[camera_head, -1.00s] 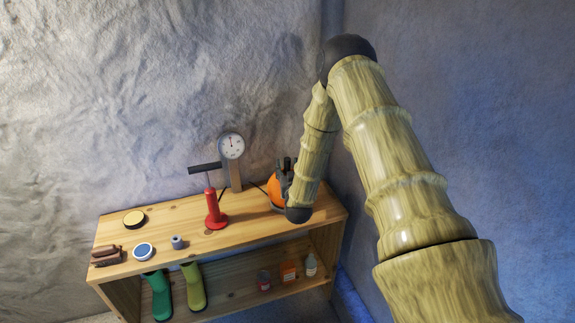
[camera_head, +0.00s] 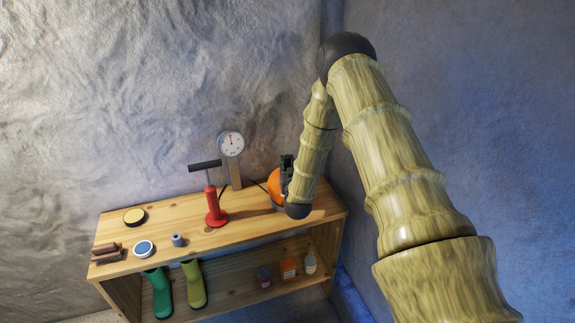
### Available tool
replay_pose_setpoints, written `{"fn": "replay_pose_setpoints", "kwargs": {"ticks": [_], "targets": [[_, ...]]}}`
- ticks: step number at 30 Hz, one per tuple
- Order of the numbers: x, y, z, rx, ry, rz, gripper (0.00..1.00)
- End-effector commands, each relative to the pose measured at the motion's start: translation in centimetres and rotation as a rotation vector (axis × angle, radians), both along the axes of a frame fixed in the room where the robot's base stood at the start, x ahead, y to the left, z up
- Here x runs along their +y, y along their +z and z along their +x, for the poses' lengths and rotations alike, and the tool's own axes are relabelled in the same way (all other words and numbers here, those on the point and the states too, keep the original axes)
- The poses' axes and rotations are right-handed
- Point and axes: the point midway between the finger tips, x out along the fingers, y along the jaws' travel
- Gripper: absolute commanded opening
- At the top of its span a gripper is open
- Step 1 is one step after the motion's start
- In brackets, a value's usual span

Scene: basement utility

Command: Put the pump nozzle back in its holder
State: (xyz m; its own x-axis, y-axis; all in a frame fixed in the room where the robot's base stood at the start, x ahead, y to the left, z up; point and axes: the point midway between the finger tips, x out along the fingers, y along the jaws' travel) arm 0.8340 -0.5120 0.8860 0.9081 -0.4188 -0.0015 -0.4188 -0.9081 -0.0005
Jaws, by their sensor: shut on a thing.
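A red pump (camera_head: 213,206) with a black T-handle (camera_head: 205,166) stands upright on the wooden shelf's top. A thin dark hose (camera_head: 262,186) shows in short pieces behind the pump and leads right toward my gripper. My gripper (camera_head: 287,163) is a small dark shape right of the pump, at the orange ball, partly hidden by my own forearm. It is shut on the pump nozzle, which is too small and covered to make out. The nozzle's holder cannot be told apart at this size.
A round gauge (camera_head: 231,145) on a wooden post stands behind the pump. An orange ball (camera_head: 274,186) sits beside my gripper. A yellow-topped tin (camera_head: 134,216), a blue-lidded tin (camera_head: 144,249), a grey cylinder (camera_head: 178,240) and brown blocks (camera_head: 107,252) lie left on the shelf top (camera_head: 180,220).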

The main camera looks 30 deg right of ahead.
Motion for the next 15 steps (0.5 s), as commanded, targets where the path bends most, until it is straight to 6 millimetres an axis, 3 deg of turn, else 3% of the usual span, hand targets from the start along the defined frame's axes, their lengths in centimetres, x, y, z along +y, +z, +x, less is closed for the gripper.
{"fn": "replay_pose_setpoints", "kwargs": {"ticks": [14,15], "targets": [[0.0,3.5,0.1,-0.003,0.001,0.000,0.00],[0.4,3.3,-0.7,0.000,0.001,0.001,0.00]]}}
